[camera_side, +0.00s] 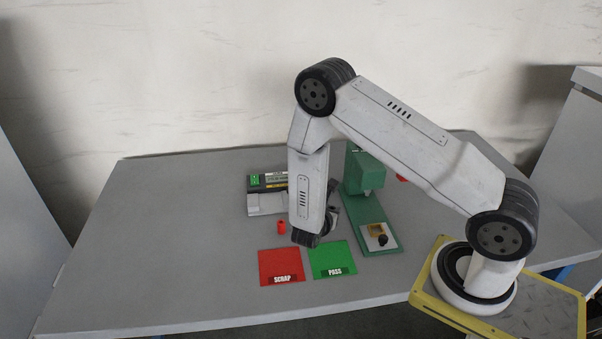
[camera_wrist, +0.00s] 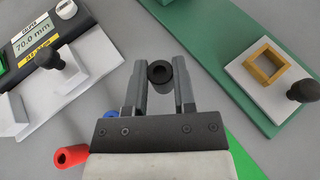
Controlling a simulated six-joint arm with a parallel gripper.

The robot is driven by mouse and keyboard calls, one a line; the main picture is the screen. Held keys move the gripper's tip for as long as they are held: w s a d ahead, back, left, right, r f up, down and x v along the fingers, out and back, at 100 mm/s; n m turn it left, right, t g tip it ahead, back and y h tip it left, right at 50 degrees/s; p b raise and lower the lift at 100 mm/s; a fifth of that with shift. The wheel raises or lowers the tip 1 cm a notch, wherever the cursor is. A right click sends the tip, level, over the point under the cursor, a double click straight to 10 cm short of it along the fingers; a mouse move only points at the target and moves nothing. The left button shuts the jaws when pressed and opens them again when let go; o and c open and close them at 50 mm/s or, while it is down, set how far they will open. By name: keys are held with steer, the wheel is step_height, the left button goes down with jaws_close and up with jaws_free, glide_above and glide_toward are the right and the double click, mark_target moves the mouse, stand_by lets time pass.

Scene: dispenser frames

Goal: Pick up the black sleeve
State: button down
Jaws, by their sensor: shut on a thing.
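The black sleeve (camera_wrist: 160,76) is a short dark tube with a round hole, seen end-on in the wrist view. My gripper (camera_wrist: 160,68) has its two grey fingers on either side of the sleeve, near their tips, and is shut on it. I cannot tell whether the sleeve touches the table or is lifted. In the side view my wrist hides most of the gripper, and I cannot make out the sleeve there.
A red sleeve (camera_wrist: 71,156) and a partly hidden blue sleeve (camera_wrist: 111,114) are close by. A gauge reading 70.0 mm (camera_wrist: 37,37) stands left, a green press (camera_side: 358,174) right. A red SCRAP mat (camera_side: 281,263) and green PASS mat (camera_side: 331,257) lie in front.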

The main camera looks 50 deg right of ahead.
steer(key=shift+r, duration=3.55)
